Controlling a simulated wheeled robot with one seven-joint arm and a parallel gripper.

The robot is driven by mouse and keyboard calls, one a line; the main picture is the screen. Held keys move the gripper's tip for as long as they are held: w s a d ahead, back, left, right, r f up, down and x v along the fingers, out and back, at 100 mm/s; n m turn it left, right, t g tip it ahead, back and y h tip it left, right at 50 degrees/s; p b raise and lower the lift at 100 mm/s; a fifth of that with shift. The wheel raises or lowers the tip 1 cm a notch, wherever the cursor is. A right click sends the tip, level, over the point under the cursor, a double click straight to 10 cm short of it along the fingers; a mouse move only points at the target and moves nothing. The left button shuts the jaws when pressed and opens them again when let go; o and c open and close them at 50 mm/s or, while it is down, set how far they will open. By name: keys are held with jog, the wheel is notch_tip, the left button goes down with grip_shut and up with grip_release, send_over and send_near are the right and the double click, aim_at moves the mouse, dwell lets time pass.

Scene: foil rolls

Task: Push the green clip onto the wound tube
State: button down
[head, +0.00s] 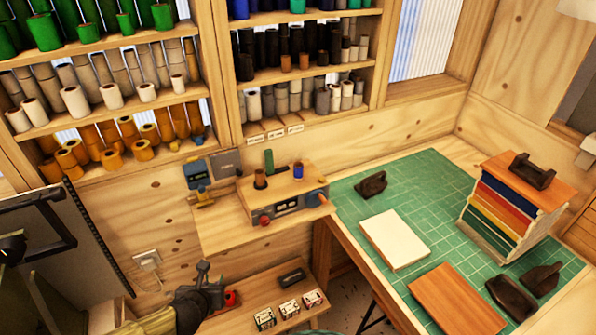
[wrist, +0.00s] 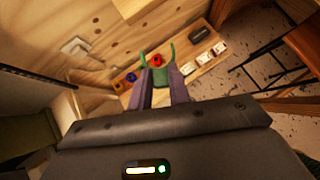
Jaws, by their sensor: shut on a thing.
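My gripper (wrist: 158,92) is shut on the green clip (wrist: 157,76), a curved piece with two prongs pointing away from me. In the head view my gripper (head: 212,284) is over the low shelf, left of the labelled boxes; the clip cannot be made out there. On the wooden winding unit (head: 285,192) stand a brown tube (head: 260,179), a short blue piece (head: 298,171) and a taller green piece (head: 268,160). I cannot tell which of these is the wound tube. The unit is above and to the right of my gripper.
A red clip (wrist: 157,60) and a blue clip (wrist: 130,77) lie on the low shelf near the green one. Several labelled boxes (head: 289,307) sit to the right. The green cutting mat (head: 345,205) holds a white board (head: 394,240) and a foil rack (head: 508,215).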

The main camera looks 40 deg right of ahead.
jog(key=shift+s, duration=0.15)
jog(key=w+d+f+n+y+b, duration=0.2)
jog(key=d+f+n+b, duration=0.1)
jog(key=f, duration=0.4)
jog(key=w+d+f+n+t+y+b, duration=0.1)
jog(key=w+d+f+n+y+b, duration=0.1)
jog(key=f, duration=0.5)
jog(key=shift+d+n+t+y+b, duration=0.3)
jog(key=shift+d+n+y+b, duration=0.3)
jog(key=shift+n, duration=0.3)
jog(key=shift+w, duration=0.1)
